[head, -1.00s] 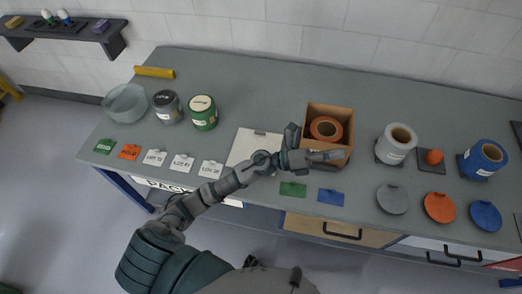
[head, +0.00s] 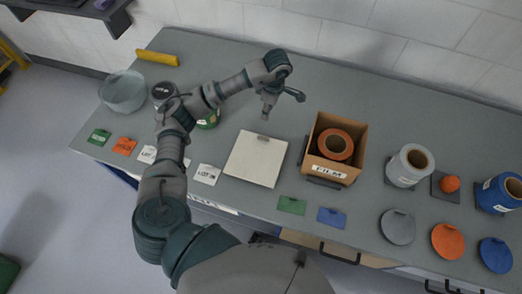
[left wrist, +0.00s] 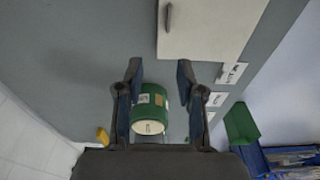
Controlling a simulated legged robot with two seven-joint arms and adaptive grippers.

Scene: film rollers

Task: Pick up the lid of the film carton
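The film carton (head: 332,173) is an open brown box labelled FILM on the table, with an orange-brown roll (head: 335,144) inside. Its lid (head: 256,160) appears to be the flat white square lying left of the carton, with a small handle near its far edge. In the left wrist view the lid (left wrist: 205,35) fills the top, its dark handle near its left side. My left gripper (head: 284,107) is open and empty above the table, beyond the lid's far edge. Its two fingers (left wrist: 160,72) are spread wide. My right gripper is not in view.
A green canister (head: 208,118), partly hidden by my arm, and a glass bowl (head: 122,92) stand at the left. Green (head: 291,205) and blue (head: 332,217) cards lie near the front edge. A white roll (head: 408,165) stands right of the carton.

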